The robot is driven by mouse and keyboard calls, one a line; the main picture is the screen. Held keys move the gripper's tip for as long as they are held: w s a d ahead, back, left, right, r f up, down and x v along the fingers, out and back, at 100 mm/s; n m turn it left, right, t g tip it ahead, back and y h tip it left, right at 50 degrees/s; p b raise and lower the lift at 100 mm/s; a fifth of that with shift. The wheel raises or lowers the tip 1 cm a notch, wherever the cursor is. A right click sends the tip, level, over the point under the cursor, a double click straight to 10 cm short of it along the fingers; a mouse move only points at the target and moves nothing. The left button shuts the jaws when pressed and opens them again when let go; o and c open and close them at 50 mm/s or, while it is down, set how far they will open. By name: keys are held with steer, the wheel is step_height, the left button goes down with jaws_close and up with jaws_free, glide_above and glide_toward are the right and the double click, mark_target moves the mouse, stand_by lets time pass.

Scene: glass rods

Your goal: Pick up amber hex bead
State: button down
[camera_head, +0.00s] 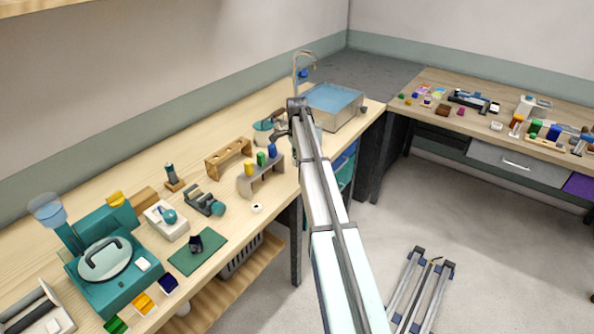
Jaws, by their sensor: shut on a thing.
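My arm reaches up through the middle of the camera_head view to the long wooden bench. A small dark part that looks like my gripper (281,134) shows beside the arm's far end, close to a teal pot (263,131). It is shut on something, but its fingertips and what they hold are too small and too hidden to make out. I cannot pick out an amber hex bead for certain. An amber-yellow block (143,303) lies at the bench's front edge at lower left, but its shape is unclear.
A stand with coloured cylinders (260,172), a wooden rack (228,158) and a white ring (257,208) are left of my arm. A water-filled basin (333,106) stands behind it. A teal machine (105,262) fills the near left. Small items crowd the right table (440,84).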

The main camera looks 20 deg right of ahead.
step_height(320, 180, up, 14)
steer(key=b, duration=0.3)
stand_by(0.5)
